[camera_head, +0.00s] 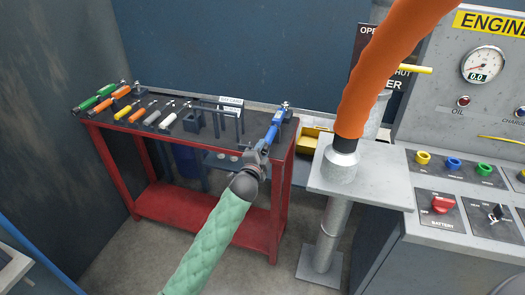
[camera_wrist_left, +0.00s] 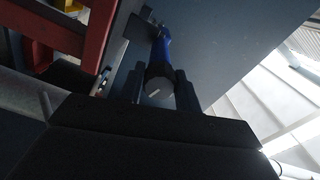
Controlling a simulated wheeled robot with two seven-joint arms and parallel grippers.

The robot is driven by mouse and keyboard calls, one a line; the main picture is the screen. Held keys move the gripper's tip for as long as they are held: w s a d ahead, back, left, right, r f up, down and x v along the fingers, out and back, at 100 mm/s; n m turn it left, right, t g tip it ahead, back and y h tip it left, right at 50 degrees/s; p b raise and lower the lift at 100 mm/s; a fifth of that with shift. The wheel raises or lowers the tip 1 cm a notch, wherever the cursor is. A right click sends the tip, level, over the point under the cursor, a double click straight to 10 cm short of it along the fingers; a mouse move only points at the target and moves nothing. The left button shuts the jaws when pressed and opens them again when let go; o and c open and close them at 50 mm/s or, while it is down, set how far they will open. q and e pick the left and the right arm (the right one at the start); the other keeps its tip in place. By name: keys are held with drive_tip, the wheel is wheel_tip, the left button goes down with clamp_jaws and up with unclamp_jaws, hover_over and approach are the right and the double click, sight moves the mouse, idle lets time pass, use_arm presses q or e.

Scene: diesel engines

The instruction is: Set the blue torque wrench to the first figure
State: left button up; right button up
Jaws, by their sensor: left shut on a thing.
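The blue torque wrench (camera_head: 272,132) is at the right end of the red tool bench (camera_head: 283,185), its silver head toward the back. My left gripper (camera_head: 260,154) is at the near end of its handle, shut on it. In the left wrist view the blue handle (camera_wrist_left: 161,48) runs away from me, and its dark end knob (camera_wrist_left: 158,92) with a small white mark sits between my left fingers. The scale figures are too small to read. My right gripper is not in view.
Green-, orange-, yellow- and grey-handled tools (camera_head: 122,114) lie along the bench top, left of small labelled holders (camera_head: 229,106). An orange hose (camera_head: 380,60) meets a grey stand plate (camera_head: 370,180) at right. The engine control panel (camera_head: 450,205) stands beyond it.

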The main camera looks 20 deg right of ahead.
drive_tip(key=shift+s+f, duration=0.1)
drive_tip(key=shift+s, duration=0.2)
use_arm(q)
drive_tip(key=o, duration=1)
drive_tip(key=shift+c, duration=0.2)
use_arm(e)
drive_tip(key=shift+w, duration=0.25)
use_arm(q)
drive_tip(key=b+v, duration=0.2)
drive_tip(key=v, duration=0.5)
drive_tip(key=shift+s+a, duration=0.3)
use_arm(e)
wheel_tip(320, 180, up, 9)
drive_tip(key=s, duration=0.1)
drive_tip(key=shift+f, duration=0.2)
use_arm(q)
drive_tip(key=shift+f+n, duration=0.1)
drive_tip(key=shift+n, duration=0.2)
